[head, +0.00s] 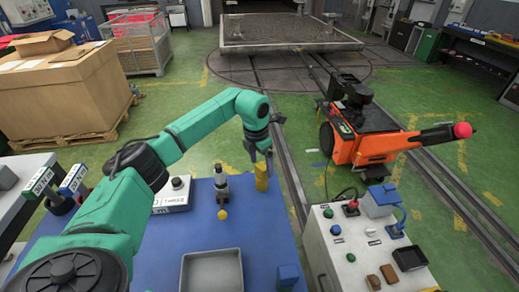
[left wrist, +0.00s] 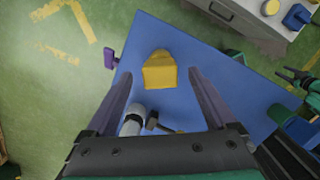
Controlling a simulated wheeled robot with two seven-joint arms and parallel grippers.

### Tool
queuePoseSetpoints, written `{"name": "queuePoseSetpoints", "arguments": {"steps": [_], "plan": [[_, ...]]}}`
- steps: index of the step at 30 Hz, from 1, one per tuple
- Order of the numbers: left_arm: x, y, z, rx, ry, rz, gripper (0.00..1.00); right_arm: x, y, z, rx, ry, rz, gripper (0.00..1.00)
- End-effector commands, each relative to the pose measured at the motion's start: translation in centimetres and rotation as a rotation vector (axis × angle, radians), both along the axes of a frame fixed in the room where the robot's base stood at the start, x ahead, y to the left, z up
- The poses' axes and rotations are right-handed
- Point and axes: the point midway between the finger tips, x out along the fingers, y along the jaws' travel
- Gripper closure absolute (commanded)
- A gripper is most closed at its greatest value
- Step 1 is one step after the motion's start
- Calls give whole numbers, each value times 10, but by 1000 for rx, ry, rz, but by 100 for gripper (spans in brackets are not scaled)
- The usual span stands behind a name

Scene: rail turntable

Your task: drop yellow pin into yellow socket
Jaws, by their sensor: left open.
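A yellow block-like piece (head: 261,176), which I take for the yellow pin, stands on the blue table near its far right edge. In the left wrist view this yellow piece (left wrist: 160,72) lies between the two finger lines, with a gap on each side. My left gripper (head: 262,152) is open, pointing down just above it, and holds nothing. A small yellow knob (head: 222,214) is nearer on the table, in front of a grey-and-dark upright fixture (head: 221,184). I cannot tell for sure which part is the yellow socket.
A grey tray (head: 212,252) lies at the table's near side, with a dark teal block (head: 288,277) beside it. A white control box (head: 340,265) with plugs and buttons stands to the right. A labelled white box (head: 172,197) is left of the fixture. An orange machine (head: 365,147) stands beyond.

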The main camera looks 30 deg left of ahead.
Motion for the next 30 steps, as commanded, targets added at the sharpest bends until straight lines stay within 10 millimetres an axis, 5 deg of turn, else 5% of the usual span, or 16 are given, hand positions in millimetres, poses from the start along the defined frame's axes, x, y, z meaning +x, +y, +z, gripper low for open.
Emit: {"name": "queuePoseSetpoints", "arguments": {"steps": [13,30], "plan": [[-12,5,113,-1,-4,0,10,0,0,-23,0,0,0,50],[-14,6,125,0,-1,-1,10,0,0,-23,0,0,0,50]]}}
